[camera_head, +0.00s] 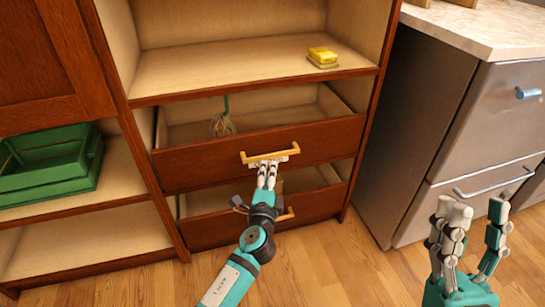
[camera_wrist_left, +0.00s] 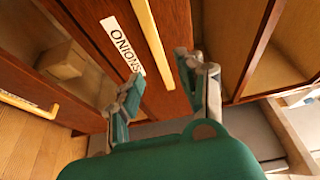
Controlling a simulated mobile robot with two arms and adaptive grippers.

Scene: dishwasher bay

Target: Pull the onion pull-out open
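The onion pull-out (camera_head: 205,163) is the upper of two dark wooden drawers in the head view, with a brass bar handle (camera_head: 270,153). In the left wrist view its front carries a white ONIONS label (camera_wrist_left: 123,44) beside the handle (camera_wrist_left: 150,38). My left gripper (camera_head: 267,168) is at the drawer front, just below the handle. In the left wrist view my left gripper's fingers (camera_wrist_left: 160,75) are apart, with the label and the handle's end between and beyond them. Contact with the handle cannot be told. My right gripper (camera_head: 472,215) is open and empty at the right.
A bulb with a green stem (camera_head: 222,124) shows inside the upper drawer. A lower drawer (camera_head: 215,231) has a similar handle (camera_head: 285,215). A yellow item (camera_head: 322,56) is on the shelf above. A green crate (camera_head: 50,166) stands left; a metal cabinet (camera_head: 425,145) stands right.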

